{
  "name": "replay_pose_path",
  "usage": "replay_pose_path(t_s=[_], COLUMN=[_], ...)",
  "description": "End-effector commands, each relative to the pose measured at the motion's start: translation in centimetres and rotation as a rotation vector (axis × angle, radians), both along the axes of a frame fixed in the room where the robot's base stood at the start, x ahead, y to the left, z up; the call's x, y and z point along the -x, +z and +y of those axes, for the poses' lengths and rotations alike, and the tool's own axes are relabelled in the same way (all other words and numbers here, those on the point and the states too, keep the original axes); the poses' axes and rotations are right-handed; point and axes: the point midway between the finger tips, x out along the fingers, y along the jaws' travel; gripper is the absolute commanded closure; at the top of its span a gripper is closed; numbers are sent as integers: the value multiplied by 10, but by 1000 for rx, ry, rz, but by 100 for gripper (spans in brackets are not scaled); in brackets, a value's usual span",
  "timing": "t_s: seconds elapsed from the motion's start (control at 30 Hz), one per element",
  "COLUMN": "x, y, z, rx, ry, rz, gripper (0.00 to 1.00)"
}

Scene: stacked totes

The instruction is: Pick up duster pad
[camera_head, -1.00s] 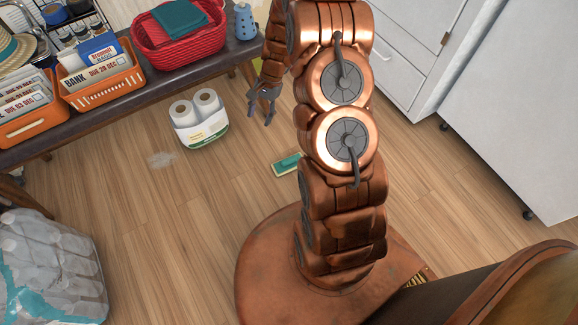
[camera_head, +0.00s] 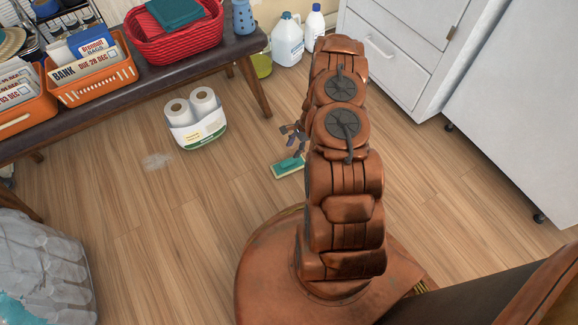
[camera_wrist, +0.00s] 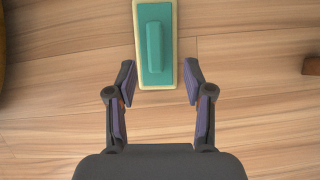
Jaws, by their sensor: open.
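The duster pad (camera_head: 287,167) lies flat on the wooden floor, just left of my arm in the head view. It is a teal block with a raised teal grip and a pale cream edge. In the wrist view the duster pad (camera_wrist: 154,45) is upright in the picture, its top cut off by the frame edge. My gripper (camera_wrist: 158,84) is open and empty, with its two fingertips on either side of the pad's lower end. I cannot tell how high it is above the floor. In the head view my gripper (camera_head: 294,138) is partly hidden by my arm.
A pack of paper rolls (camera_head: 197,120) stands on the floor to the left. A dark bench (camera_head: 130,95) holds a red basket (camera_head: 175,45) and orange bins (camera_head: 95,85). Jugs (camera_head: 288,40) stand behind. White cabinets (camera_head: 400,60) are at right. Floor around the pad is clear.

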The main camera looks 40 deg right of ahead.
Motion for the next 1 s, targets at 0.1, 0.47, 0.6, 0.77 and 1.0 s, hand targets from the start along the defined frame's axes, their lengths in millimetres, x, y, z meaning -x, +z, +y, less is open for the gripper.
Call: replay_pose_path(t_s=[0.1, 0.47, 0.6, 0.77, 1.0], x=[0, 3, 4, 2, 2], y=[-13, -42, -61, -71, -70], z=[5, 15, 23, 28, 28], rx=[0, -2, -4, -2, -2], ry=[-1, 0, 1, 1, 0], rz=[1, 3, 4, 1, 1], gripper=[48, 48, 48, 48, 51])
